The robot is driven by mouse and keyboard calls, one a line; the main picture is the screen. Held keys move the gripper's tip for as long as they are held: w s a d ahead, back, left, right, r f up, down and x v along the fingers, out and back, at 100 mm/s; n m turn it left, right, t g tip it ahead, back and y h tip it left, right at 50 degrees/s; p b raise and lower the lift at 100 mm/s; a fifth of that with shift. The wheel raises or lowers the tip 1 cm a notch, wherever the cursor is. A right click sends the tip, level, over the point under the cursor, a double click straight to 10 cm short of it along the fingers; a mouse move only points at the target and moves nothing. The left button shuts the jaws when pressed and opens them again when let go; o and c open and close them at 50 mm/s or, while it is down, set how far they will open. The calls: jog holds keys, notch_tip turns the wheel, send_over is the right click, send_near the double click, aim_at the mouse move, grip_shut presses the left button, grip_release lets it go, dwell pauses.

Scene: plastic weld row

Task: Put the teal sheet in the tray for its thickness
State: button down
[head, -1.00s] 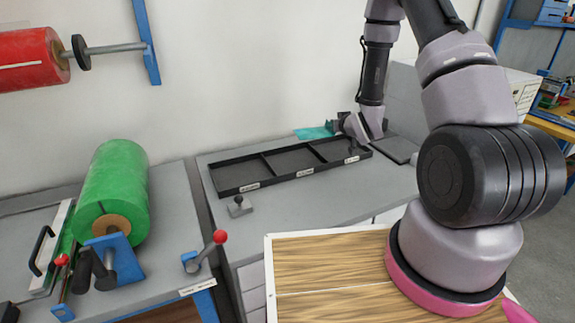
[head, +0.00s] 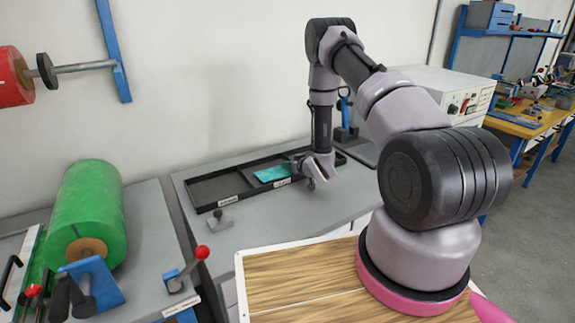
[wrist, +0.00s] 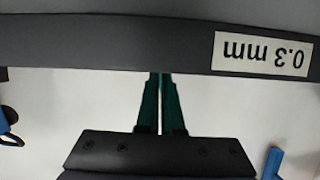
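The teal sheet (head: 272,173) is in the head view, at the middle compartment of the long black tray (head: 222,205). I cannot tell whether it rests on the compartment floor or hangs just above it. My gripper (head: 298,162) is at the sheet's right end, partly hidden by my wrist. In the wrist view, my gripper's fingers (wrist: 160,80) are close together with a thin line between them, and they appear shut on the sheet's edge. A tray label (wrist: 262,54) reads 0.3 mm upside down. The other labels are too small to read.
A small grey knobbed block (head: 219,221) stands in front of the tray's left end. A green roll (head: 88,215) and a red-knobbed lever (head: 190,265) are at left. A white box-shaped device (head: 450,90) is behind my arm. The grey bench front is mostly clear.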

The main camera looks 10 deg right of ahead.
jog(key=shift+f, duration=0.55)
jog(key=c, duration=1.1)
grip_release()
jog(key=shift+o, duration=0.2)
jog(key=shift+r, duration=0.1)
